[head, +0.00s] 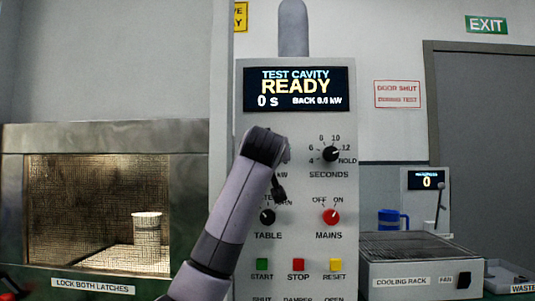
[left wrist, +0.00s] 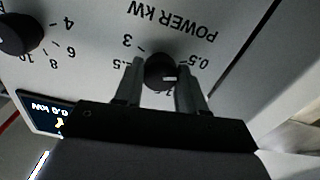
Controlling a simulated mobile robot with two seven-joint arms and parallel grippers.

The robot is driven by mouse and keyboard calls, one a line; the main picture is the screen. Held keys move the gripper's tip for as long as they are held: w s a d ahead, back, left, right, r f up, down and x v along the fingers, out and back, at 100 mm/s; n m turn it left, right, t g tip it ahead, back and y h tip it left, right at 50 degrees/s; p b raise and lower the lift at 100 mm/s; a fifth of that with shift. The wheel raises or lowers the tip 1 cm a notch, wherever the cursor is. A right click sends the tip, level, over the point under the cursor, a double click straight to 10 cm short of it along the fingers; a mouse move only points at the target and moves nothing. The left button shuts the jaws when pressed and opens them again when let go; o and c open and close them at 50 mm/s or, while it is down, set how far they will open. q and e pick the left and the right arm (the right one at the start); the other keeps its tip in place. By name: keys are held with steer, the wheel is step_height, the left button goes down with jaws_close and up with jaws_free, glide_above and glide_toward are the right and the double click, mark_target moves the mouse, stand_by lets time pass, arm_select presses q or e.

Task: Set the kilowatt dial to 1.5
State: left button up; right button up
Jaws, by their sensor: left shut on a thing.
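The kilowatt dial (left wrist: 160,74) is a dark round knob under the upside-down label POWER kW in the left wrist view. Its white mark is at the right side of the knob, on the side of the 0.5 label. My left gripper (left wrist: 159,67) has one finger on each side of the dial and is shut on it. Labels 3 and a partly covered one ending in .5 show to its left; one below is mostly hidden. In the head view my left arm covers this dial. My right gripper is not in view.
The control panel (head: 346,120) also has the SECONDS dial (head: 330,153), TABLE dial (head: 267,216) and red MAINS dial (head: 331,216), pointing toward ON. Its display (head: 299,89) reads READY, 0 s. A mesh-fronted cavity (head: 70,200) with a pale cup is left; a cooling rack (head: 410,283) is right.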

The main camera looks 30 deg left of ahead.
arm_select(q)
steer(key=shift+m+p, duration=8.8)
steer(key=shift+p, duration=0.05)
steer(key=shift+f, duration=0.1)
steer(key=o, duration=1.1)
steer(key=b+v, duration=0.1)
steer(key=v, duration=0.6)
steer(key=shift+s, duration=0.1)
